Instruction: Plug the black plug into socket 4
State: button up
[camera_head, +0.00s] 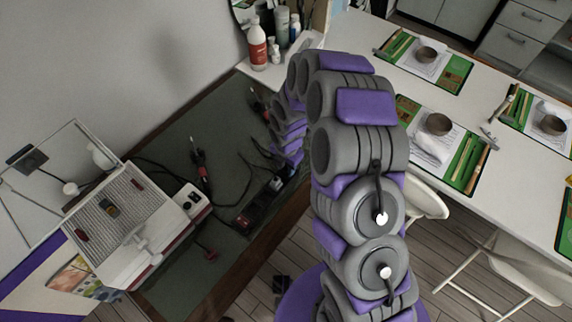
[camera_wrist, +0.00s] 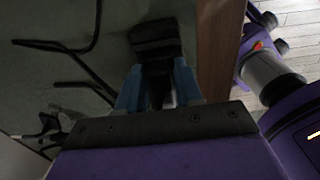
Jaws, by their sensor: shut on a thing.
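My gripper (camera_wrist: 157,88) shows in the wrist view with its blue fingers close together. It is shut on a dark, blocky thing that looks like the black plug (camera_wrist: 155,38), which sticks out past the fingertips over the dark green mat. Shadow hides its prongs. In the head view my arm hides the gripper and the plug. A black power strip (camera_head: 260,204) with a red end lies on the mat, partly behind my arm. Its socket numbers are too small to read, so I cannot tell socket 4.
The dark green work mat (camera_head: 165,140) has a wooden front edge (camera_wrist: 219,50). Black cables (camera_wrist: 80,48) lie on it. A red-and-black tool (camera_head: 200,170) and a white-and-red tray unit (camera_head: 132,225) are at left. Bottles (camera_head: 257,45) stand at the back. A white table (camera_head: 480,120) is at right.

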jog(key=shift+f, duration=0.5)
dwell(0.4)
jog(key=o, duration=1.1)
jog(key=shift+o, duration=0.2)
jog(key=shift+r, duration=0.1)
notch_tip(320, 180, up, 17)
jog(key=p, duration=0.3)
